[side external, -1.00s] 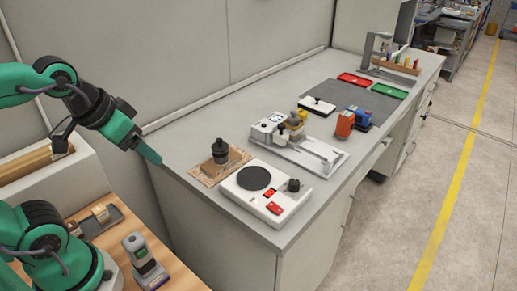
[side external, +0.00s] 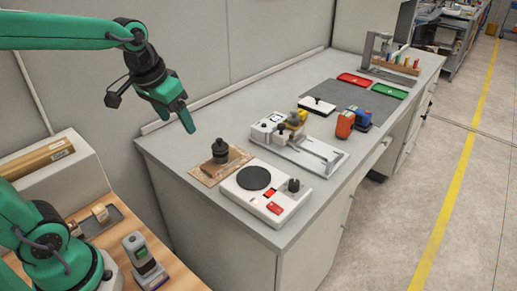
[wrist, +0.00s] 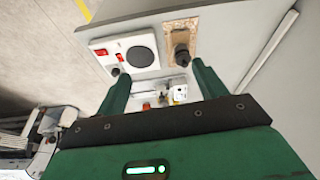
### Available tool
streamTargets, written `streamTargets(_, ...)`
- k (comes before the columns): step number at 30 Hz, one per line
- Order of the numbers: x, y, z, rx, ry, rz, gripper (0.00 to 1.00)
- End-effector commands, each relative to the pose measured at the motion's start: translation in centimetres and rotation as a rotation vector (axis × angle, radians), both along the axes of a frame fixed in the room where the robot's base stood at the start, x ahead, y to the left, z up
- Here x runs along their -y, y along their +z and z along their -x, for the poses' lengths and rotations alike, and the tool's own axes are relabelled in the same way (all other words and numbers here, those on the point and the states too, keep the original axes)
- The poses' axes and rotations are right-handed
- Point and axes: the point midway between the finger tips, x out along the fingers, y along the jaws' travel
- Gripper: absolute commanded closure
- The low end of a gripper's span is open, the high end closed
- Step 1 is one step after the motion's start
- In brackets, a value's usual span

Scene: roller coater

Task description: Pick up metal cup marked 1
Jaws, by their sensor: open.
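I cannot make out a cup with a readable 1 in either view. A dark round object with a narrower top (side external: 220,152) stands upright on a brown board on the bench; it also shows in the wrist view (wrist: 181,53). Whether it is the metal cup is unclear. My green gripper (side external: 187,120) is in the air above the near-left end of the bench, up and left of the dark object, touching nothing. In the wrist view my gripper's two fingers (wrist: 161,72) are spread apart with nothing held between them.
A white hotplate-like device (side external: 265,193) with red switches stands beside the brown board (side external: 203,171). Behind are a white-and-grey apparatus (side external: 318,152), an orange block (side external: 345,124), and red (side external: 355,79) and green (side external: 389,91) trays.

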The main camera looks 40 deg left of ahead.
Motion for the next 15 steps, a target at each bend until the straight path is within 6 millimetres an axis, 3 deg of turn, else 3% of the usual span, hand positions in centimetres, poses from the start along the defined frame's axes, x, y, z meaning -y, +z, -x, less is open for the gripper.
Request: streamTargets(15, -2.9, -4.3, -9.5, -0.152, 0.06, 0.015, 0.29)
